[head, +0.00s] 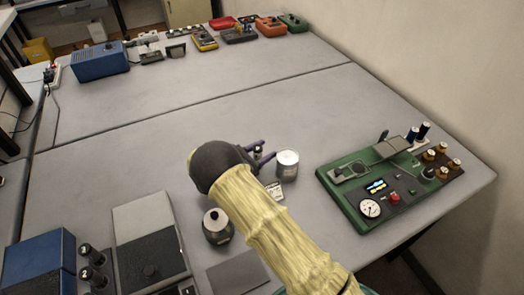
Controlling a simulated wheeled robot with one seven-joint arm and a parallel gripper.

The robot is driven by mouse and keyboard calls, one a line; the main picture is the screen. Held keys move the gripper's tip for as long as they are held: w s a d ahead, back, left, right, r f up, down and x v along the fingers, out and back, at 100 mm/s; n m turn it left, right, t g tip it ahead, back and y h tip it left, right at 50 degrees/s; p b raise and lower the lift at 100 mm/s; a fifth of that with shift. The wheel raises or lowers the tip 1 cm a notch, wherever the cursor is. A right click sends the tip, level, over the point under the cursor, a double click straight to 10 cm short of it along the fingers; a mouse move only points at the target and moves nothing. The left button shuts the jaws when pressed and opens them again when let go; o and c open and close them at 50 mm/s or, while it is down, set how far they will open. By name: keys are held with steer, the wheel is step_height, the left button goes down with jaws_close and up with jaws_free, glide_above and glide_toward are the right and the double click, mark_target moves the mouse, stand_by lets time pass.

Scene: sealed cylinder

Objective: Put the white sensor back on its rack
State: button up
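My gripper (269,148) reaches over the middle of the table, seen from behind past my pale, ribbed arm. Its two dark purple fingers are parted. A small dark-and-white object (258,151) shows in the gap between them; I cannot tell whether they touch it or whether it is the sensor. On the green panel (350,205) at the right, several small cylinders stand in rows, including a blue one (411,134) and brown ones (429,155). I cannot tell which part is the rack.
Grey equipment (150,245) and a blue box (40,265) fill the front left. Boxes and instruments line the back. The middle-left tabletop is clear.

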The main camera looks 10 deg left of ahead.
mark_target(254, 155)
steer(key=shift+d+r, duration=0.1)
steer(key=shift+s+r, duration=0.1)
steer(key=shift+s, duration=0.1)
steer(key=b+v, duration=0.2)
steer(key=v, duration=0.5)
steer(key=shift+s+a, duration=0.1)
steer(key=shift+a, duration=0.15)
